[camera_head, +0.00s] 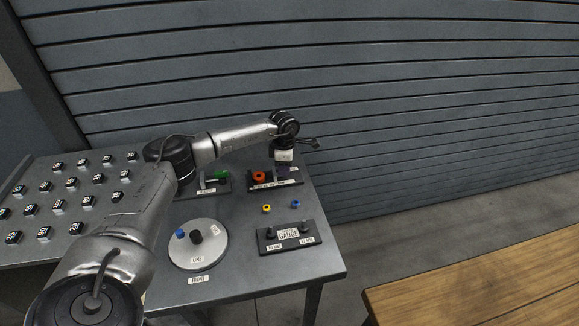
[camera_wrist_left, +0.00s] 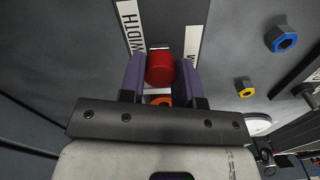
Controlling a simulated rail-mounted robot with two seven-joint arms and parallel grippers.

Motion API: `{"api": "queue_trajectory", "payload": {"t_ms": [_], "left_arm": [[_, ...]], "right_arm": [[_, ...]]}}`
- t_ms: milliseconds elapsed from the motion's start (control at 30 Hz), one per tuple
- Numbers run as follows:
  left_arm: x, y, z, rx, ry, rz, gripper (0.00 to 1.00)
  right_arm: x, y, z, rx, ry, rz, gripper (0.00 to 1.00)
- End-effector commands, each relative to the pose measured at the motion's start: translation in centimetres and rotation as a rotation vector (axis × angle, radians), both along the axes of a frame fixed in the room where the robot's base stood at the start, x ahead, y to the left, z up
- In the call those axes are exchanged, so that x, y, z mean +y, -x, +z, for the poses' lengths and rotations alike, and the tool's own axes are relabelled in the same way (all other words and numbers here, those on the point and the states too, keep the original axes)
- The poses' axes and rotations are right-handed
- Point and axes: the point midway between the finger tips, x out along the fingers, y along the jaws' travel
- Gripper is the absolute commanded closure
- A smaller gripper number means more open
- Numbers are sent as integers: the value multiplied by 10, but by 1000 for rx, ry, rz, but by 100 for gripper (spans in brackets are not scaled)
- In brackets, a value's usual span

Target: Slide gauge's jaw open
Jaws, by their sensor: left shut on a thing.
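My left gripper (camera_head: 285,169) points down over the dark labelled block (camera_head: 257,185) at the back right of the table. In the left wrist view its purple fingers (camera_wrist_left: 161,75) are shut on a red cylindrical knob (camera_wrist_left: 160,68). The knob stands over a slot, between white strips; one reads "WIDTH" (camera_wrist_left: 131,25). An orange part (camera_wrist_left: 158,101) shows just below the knob, partly hidden by the gripper. In the head view an orange round part (camera_head: 259,176) sits on the block's left end. The red knob is hidden there. My right gripper is not in view.
A dark stand labelled "GAUGE" (camera_head: 289,235) lies in front, with a yellow nut (camera_head: 267,208) and blue nut (camera_head: 295,203) behind it. A round plate (camera_head: 199,255), a green part (camera_head: 221,175) and several small dark blocks lie leftward. A wooden bench (camera_head: 490,285) stands right.

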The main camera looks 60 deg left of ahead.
Motion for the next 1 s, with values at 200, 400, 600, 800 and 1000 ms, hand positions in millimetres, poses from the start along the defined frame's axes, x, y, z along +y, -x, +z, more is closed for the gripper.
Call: {"api": "queue_trajectory", "payload": {"t_ms": [200,400,600,800,1000], "left_arm": [[-1,-1,1,-4,3,-2,59],[-1,-1,1,-3,2,-2,44],[-1,-1,1,-3,2,-2,44],[0,-1,21,-6,1,-2,44],[-1,-1,61,-7,2,-2,44]], "right_arm": [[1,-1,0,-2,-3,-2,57],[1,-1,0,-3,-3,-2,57],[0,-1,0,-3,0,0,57],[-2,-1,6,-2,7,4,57],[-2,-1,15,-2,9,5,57]]}}
